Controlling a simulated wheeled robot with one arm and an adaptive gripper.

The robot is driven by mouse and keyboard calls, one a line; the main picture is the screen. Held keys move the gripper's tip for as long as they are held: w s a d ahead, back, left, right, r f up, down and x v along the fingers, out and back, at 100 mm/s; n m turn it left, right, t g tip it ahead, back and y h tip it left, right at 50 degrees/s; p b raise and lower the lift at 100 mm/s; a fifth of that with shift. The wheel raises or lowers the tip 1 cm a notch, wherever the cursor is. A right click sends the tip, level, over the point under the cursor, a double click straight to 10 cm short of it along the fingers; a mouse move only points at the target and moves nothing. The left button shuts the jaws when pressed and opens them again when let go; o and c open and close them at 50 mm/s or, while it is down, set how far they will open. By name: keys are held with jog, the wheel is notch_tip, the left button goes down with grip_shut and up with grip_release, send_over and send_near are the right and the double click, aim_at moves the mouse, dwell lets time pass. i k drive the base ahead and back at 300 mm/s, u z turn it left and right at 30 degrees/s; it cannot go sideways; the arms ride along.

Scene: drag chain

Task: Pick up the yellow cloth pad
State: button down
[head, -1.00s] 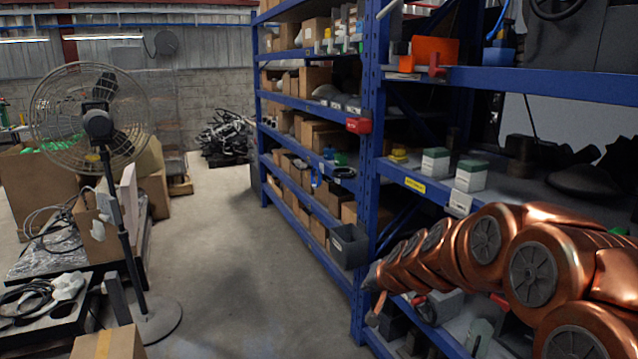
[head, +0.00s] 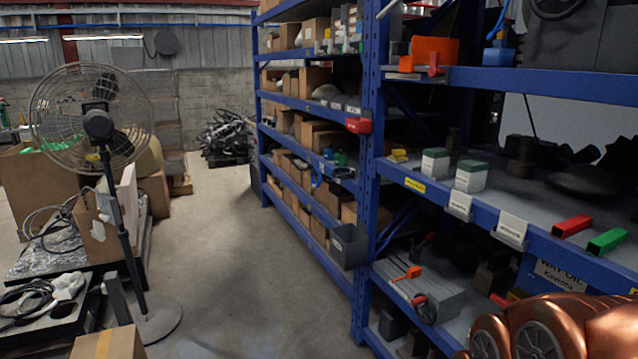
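No clear yellow cloth pad shows in the head view. A small yellow object (head: 398,156) sits on the middle shelf of the near blue rack, close to the upright. It is too small to tell whether it is cloth. My copper-coloured arm shows only at the bottom right corner, low in front of the rack. My gripper is outside the picture, so its fingers and anything in them are hidden.
The blue rack (head: 503,224) holds two white-and-green boxes, red and green handles (head: 607,241) and an orange tool (head: 407,273). A fan (head: 98,124) and a cardboard box (head: 107,343) stand left. The aisle floor (head: 230,270) is clear.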

aim_at(397, 156)
jog(key=z, duration=0.6)
jog(key=i, duration=0.75)
jog(key=u, duration=1.3)
jog(key=i, duration=1.55)
jog(key=u, duration=0.15)
